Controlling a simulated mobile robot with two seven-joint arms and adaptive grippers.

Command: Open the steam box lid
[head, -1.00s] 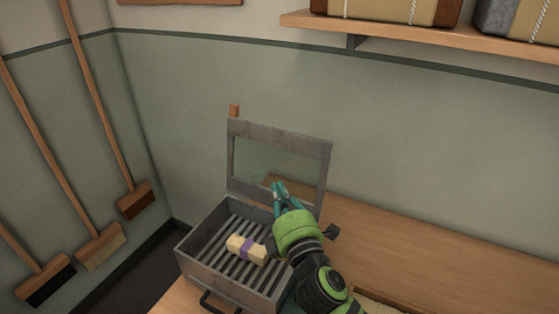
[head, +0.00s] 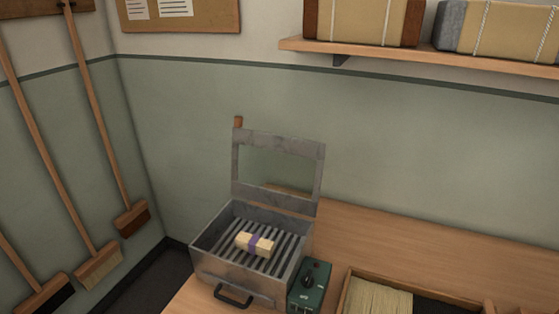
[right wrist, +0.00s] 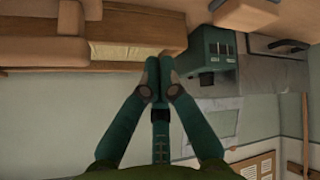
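The grey metal steam box (head: 209,256) stands on the bench in the head view. Its lid (head: 311,180), a metal frame around a clear window, stands upright at the back edge, open. A pale bristle bundle with a purple band (head: 243,241) lies on the slatted grate inside. A dark handle (head: 233,297) is on the box front. In the right wrist view, upside down, the raised lid (right wrist: 218,104) and box (right wrist: 268,75) show at the right. My right gripper (right wrist: 160,66) is shut, its fingertips together with nothing visible between them. My left gripper is in neither view.
A green control box with a knob (head: 318,271) stands right of the steam box. A wooden tray (head: 347,293) holding pale bristles is farther right. The bench behind it is clear. A shelf (head: 430,56) with wrapped bundles hangs above; brooms (head: 105,120) hang at left.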

